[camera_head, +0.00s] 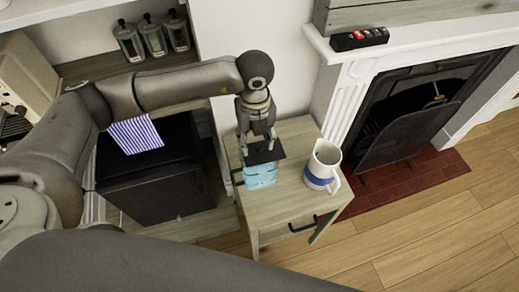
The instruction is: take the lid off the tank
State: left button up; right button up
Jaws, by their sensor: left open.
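The tank (261,175) is a small light-blue, see-through box on the wooden side table (290,205). Its flat dark lid (268,155) is at its top; I cannot tell whether the lid touches the rim. My left gripper (258,148) points down right over the lid, its fingers open. The fingertips are close to the middle of the lid, and whatever lies between them is too small to make out. My right gripper is not in view.
A white pitcher (322,167) with a blue band stands close to the right of the tank. A fireplace (400,110) is farther right.

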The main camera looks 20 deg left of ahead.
aim_at(256, 147)
pick_arm(q)
notch_tip(256, 147, down, 4)
jog(key=shift+a+f+p, duration=0.1)
jog(key=shift+p, duration=0.55)
jog(key=shift+c, duration=0.5)
grip_shut()
